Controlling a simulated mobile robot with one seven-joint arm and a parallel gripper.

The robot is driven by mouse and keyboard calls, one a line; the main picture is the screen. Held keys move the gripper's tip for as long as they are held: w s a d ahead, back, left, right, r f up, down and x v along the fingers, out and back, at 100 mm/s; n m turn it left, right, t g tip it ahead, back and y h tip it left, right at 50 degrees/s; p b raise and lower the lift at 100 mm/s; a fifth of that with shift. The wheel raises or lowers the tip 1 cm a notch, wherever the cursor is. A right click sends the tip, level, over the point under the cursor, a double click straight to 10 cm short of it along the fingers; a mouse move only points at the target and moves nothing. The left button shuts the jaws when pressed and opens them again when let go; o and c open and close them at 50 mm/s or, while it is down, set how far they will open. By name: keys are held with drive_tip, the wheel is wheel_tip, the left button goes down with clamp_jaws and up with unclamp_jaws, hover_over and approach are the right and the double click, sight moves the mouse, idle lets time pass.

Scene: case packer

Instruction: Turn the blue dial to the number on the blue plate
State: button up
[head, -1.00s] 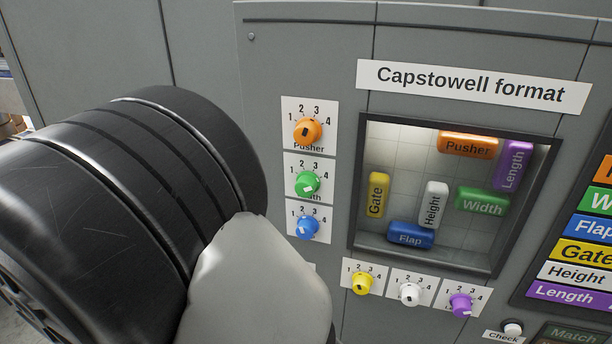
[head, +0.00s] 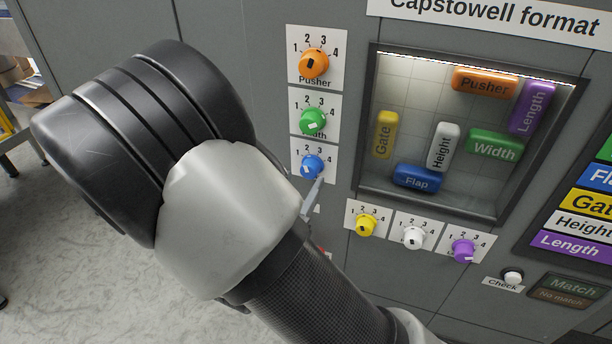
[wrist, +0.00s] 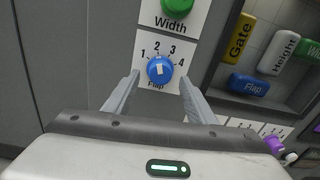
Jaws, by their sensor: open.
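The blue dial (head: 312,166) sits on a white card labelled Flap, numbered 1 to 4, lowest in the left column of dials. It also shows in the wrist view (wrist: 161,70), with a white mark on its face; I cannot tell surely which number it points at. My gripper (wrist: 159,77) is open, with one finger on each side of the dial's card and nothing held. In the head view, my wrist hides most of it. A blue Flap plate (head: 604,178) is cut off at the right edge; no number shows on it. A blue Flap block (head: 418,178) lies in the window.
The green Width dial (head: 313,121) is just above, and the orange Pusher dial (head: 314,63) is above that. Yellow (head: 366,225), white (head: 413,237) and purple (head: 463,250) dials sit below the framed window. A Check button (head: 513,277) is lower right.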

sight(308, 173)
drive_tip(key=shift+x, duration=1.85)
drive_tip(key=c, duration=1)
drive_tip(key=shift+c, duration=0.2)
drive_tip(key=shift+b, duration=0.3)
drive_tip(key=m+b, duration=0.3)
drive_tip(key=m, duration=0.1)
drive_tip(key=shift+f+m, duration=0.15)
drive_tip(key=shift+m, duration=0.15)
drive_tip(key=shift+m+b, duration=1.4)
drive_tip(key=shift+r, duration=0.2)
